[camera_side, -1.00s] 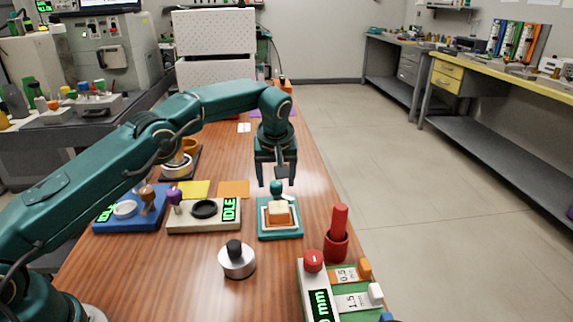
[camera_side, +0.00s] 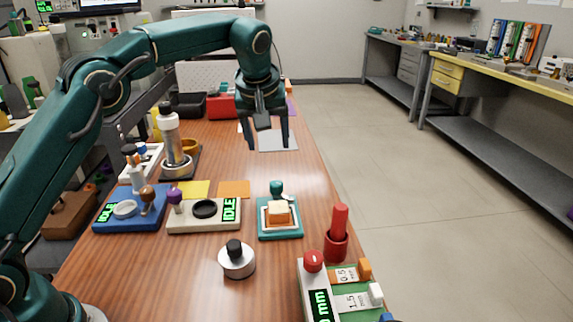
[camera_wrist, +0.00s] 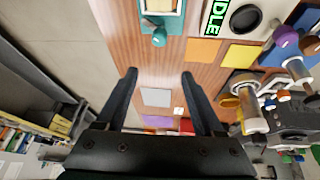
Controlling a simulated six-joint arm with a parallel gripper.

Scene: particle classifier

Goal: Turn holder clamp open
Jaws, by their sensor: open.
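A teal holder base (camera_side: 282,236) with a pale frame and an orange block stands on the wooden table. A teal knob (camera_side: 277,187) sits at its back edge; I take this as the holder clamp, though I cannot be sure. The knob also shows at the top of the wrist view (camera_wrist: 159,38). My gripper (camera_side: 267,145) is open, points down and holds nothing. It is in the air, behind and above the holder, apart from it. In the wrist view the knob lies beyond the fingertips (camera_wrist: 159,74).
Left of the holder are a white device with an IDLE display (camera_side: 204,228) and a blue device (camera_side: 128,222). A tall cylinder (camera_side: 169,130) stands farther back. In front are a metal weight (camera_side: 237,264) and a red handle in a cup (camera_side: 337,248). A grey sheet (camera_side: 277,140) lies behind.

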